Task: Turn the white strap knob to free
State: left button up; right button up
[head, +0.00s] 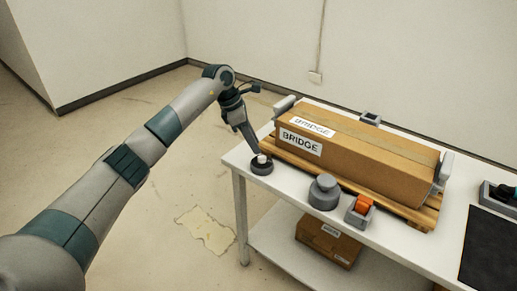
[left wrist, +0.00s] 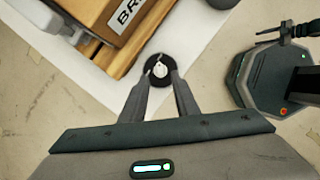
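The white strap knob (head: 262,158) sits on a round dark base (head: 261,168) at the table's near left corner, in front of the cardboard box's left end. In the left wrist view the white knob (left wrist: 160,70) shows on its dark disc between my left fingertips. My left gripper (head: 254,149) points down at the knob from above. Its fingers stand apart (left wrist: 161,75), one on each side of the knob; contact is not clear. My right gripper is not in view.
A cardboard box (head: 370,159) labelled BRIDGE lies on a wooden pallet (head: 412,213) on the white table (head: 290,218). A grey round knob (head: 324,192) and an orange switch (head: 363,204) stand along the front edge. A black mat (head: 490,250) lies right.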

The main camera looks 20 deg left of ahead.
aim_at(259, 157)
pick_arm(q)
jog(key=shift+p+x, duration=0.3)
jog(key=shift+x, duration=1.95)
jog(key=shift+c, duration=0.7)
grip_shut()
